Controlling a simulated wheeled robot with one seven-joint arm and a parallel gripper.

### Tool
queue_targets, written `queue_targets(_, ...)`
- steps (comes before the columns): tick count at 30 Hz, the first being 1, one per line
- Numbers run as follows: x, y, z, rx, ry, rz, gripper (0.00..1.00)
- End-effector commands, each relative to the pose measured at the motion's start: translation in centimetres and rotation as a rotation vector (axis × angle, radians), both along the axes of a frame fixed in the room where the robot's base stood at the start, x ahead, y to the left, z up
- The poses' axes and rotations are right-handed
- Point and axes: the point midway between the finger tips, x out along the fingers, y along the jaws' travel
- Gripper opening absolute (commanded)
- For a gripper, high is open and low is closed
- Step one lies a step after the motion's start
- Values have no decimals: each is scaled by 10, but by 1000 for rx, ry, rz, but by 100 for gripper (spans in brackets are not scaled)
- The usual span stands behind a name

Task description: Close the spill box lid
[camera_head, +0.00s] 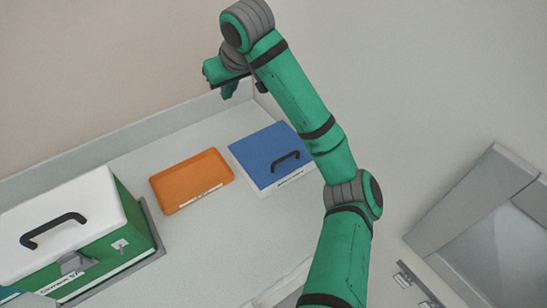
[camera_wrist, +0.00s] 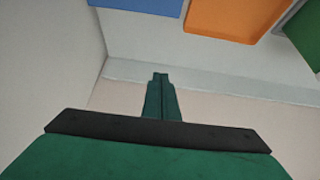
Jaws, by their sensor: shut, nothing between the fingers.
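Three box-like things stand on the grey counter, and their labels are too small to read, so I cannot tell which is the spill box. A blue lid (camera_head: 265,150) with a black handle lies flat on a low white box; it also shows in the wrist view (camera_wrist: 140,6). A flat orange box (camera_head: 190,180) lies beside it, also in the wrist view (camera_wrist: 232,15). A green box (camera_head: 130,215) with a white, black-handled lid (camera_head: 85,215) stands at the left. My gripper (camera_head: 229,92) is shut and empty beyond the blue lid, near the back edge. Its fingertips meet in the wrist view (camera_wrist: 160,76).
The counter (camera_head: 205,235) is clear in front of the orange box. A low raised edge (camera_head: 150,135) runs along its back. A grey sink-like basin (camera_head: 490,230) lies at the right. My arm passes close to the right side of the blue lid.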

Motion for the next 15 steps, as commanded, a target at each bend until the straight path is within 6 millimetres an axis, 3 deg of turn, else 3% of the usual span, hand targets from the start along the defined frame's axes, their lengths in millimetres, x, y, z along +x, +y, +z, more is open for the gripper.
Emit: queue_targets(15, 0, 2, 53, 0, 0, 2, 0)
